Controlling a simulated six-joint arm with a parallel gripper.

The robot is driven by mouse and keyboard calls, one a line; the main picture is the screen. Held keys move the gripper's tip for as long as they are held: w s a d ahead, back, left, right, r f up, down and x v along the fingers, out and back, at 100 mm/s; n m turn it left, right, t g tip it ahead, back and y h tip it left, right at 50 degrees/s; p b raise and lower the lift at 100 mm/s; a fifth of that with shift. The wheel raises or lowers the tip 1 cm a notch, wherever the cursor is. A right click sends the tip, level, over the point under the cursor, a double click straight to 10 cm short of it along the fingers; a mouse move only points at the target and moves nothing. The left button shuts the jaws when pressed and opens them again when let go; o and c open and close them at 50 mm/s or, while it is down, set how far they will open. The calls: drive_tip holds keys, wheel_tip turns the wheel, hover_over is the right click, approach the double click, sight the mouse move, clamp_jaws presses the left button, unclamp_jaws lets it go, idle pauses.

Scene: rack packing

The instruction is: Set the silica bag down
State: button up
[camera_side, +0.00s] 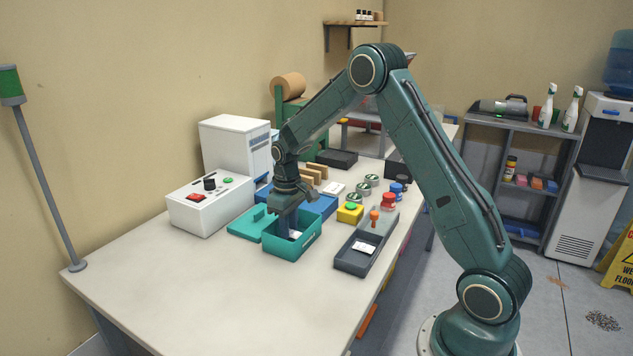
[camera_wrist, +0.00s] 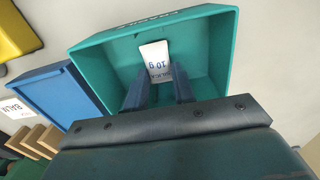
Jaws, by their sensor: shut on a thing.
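The silica bag is a small white packet marked "10 g", seen in the wrist view (camera_wrist: 157,60) between the fingertips. My gripper (camera_side: 291,234) points down into an open teal box (camera_side: 291,251) and is shut on the bag. Its dark blue fingers (camera_wrist: 160,80) reach inside the box walls in the wrist view. Only a small white patch of the bag shows in the side view. Whether the bag touches the box floor I cannot tell.
A teal lid (camera_side: 250,224) lies left of the box. A blue tray (camera_side: 318,206) is behind it, and a dark grey tray (camera_side: 352,266) with a white card is to the right. A white control box (camera_side: 209,205) stands at left. The table front is clear.

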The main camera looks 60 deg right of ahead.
drive_tip(key=shift+f, duration=0.6)
drive_tip(key=shift+f, duration=0.15)
drive_tip(key=o, duration=0.9)
drive_tip(key=shift+o, duration=0.2)
wheel_tip(320, 180, up, 12)
drive_tip(key=shift+r, duration=0.2)
